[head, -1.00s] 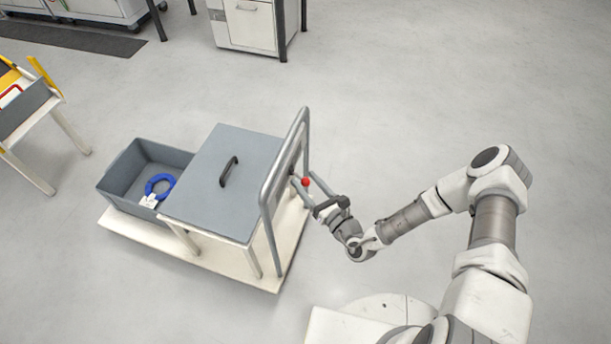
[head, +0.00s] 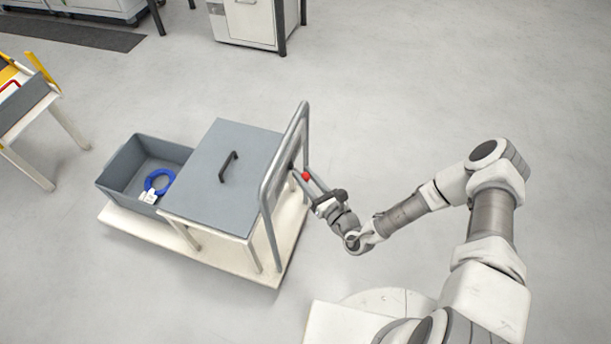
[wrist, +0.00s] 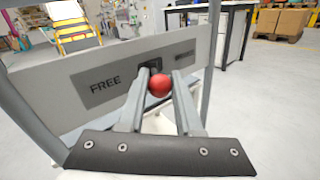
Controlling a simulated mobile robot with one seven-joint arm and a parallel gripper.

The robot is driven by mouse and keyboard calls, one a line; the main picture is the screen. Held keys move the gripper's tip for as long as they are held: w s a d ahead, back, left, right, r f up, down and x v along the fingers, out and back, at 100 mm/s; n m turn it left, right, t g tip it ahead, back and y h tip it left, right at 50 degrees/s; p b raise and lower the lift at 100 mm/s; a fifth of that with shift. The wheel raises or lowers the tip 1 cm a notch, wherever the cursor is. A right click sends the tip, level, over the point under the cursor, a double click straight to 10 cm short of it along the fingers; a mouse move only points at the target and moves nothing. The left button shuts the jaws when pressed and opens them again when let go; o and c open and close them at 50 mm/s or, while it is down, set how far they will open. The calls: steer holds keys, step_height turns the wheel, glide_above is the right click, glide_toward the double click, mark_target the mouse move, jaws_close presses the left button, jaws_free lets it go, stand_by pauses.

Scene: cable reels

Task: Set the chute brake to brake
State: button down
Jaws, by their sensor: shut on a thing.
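The chute brake lever has a red ball knob (wrist: 159,85) and a dark mount (wrist: 150,68) on a grey plate (wrist: 60,88). The plate is on the frame at the cart's right end. A FREE label (wrist: 104,86) is left of the knob, and a second label (wrist: 186,55), too blurred to read, is right of it. The knob is a little right of the mount, between the labels. My gripper (head: 308,178) is shut on the red knob, a finger on each side; it also shows in the wrist view (wrist: 160,88). The lever's shaft is mostly hidden.
A tubular frame (head: 273,205) rises beside my gripper. The floor to the right is clear.

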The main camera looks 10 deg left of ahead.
steer(key=shift+w+d+f+n+g+y+b, duration=0.15)
steer(key=shift+w+n+g+y+b, duration=0.15)
steer(key=shift+n+g+y+b, duration=0.25)
steer(key=shift+w+d+r+n+g+y+b, duration=0.1)
steer(key=shift+w+d+n+g+y+b, duration=0.15)
steer(key=shift+n+g+y, duration=0.35)
steer(key=w+n+g+b, duration=0.1)
steer(key=n+g+b, duration=0.1)
steer(key=g, duration=0.1)
steer(key=w+n+g+y+b, duration=0.1)
steer(key=n+g+b, duration=0.1)
steer(key=g+b, duration=0.1)
steer(key=w+n+g+y+b, duration=0.1)
steer(key=n+g+b, duration=0.2)
steer(key=g, duration=0.2)
steer(key=shift+w+a+f, duration=0.15)
steer(key=shift+w, duration=0.05)
steer(key=shift+w+n+g+b, duration=0.1)
steer(key=shift+n+g+b, duration=0.35)
steer(key=shift+g, duration=0.4)
steer(key=shift+a+r, duration=0.1)
steer(key=shift+r, duration=0.15)
steer(key=c, duration=0.6)
jaws_free()
